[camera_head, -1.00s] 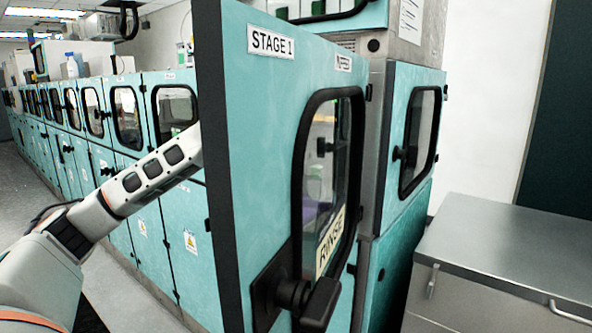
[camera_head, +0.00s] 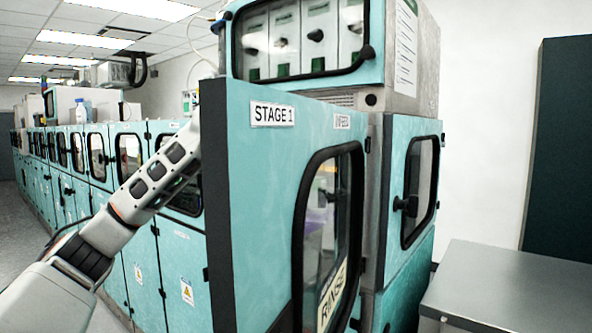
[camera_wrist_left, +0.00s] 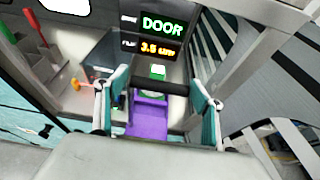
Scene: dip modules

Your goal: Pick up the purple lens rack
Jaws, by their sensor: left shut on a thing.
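The purple lens rack (camera_wrist_left: 149,118) shows in the left wrist view, with a black bar (camera_wrist_left: 160,87) across its near top. My left gripper (camera_wrist_left: 160,88) has its teal fingers at the two ends of this bar and is shut on the rack. In the head view, my left arm (camera_head: 150,185) reaches behind the open STAGE 1 door (camera_head: 250,200), which hides the gripper. A faint purple patch (camera_head: 314,243) shows through the door window; I cannot tell whether it is the rack. My right gripper is not in view.
A lit display (camera_wrist_left: 160,35) reading DOOR is at the back of the chamber in the wrist view. Red and orange parts (camera_wrist_left: 80,84) are left of the rack. A row of teal cabinets (camera_head: 125,160) runs off left. A grey metal cabinet (camera_head: 515,295) stands at right.

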